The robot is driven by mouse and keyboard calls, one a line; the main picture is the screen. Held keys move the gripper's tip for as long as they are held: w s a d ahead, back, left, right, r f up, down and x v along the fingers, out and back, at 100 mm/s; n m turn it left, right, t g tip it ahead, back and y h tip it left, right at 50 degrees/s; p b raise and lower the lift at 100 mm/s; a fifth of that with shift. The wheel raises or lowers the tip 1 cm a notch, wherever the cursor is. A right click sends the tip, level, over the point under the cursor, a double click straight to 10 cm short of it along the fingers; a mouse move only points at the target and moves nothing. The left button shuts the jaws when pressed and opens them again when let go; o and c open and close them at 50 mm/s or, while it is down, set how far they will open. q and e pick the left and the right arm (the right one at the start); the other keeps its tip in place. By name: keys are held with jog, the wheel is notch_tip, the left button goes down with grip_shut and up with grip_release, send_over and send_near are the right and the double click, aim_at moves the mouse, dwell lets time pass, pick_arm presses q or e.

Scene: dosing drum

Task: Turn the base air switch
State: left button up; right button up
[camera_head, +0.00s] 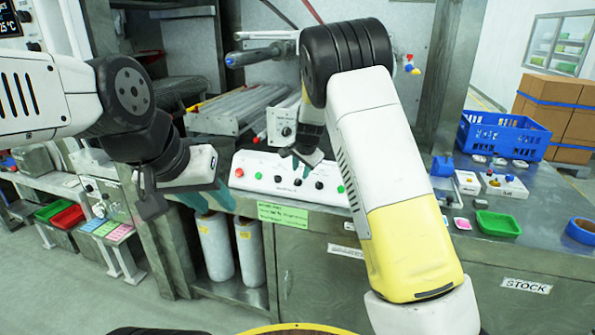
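A white control box (262,176) lies along the front edge of the bench, with a red button (239,172), several black knobs and green buttons (341,189). Its labels are too small to read, so I cannot tell which knob is the base air switch. My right gripper (303,160) is over the middle of this box, near the black knobs (298,182); whether it touches one is unclear. My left gripper (205,196) points down by the left end of the box, in front of the bench edge. The spread of both grippers' fingers is unclear.
A smaller white box with a dial (283,128) stands behind the control box. A green label (283,214) hangs on the bench front. On the right are a blue crate (505,135), a green tray (498,223) and blue tape (580,231). My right forearm covers the bench centre.

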aim_at(297, 180)
jog(key=x, duration=0.9)
jog(key=shift+w+a, duration=0.15)
jog(key=shift+w, duration=0.35)
grip_shut()
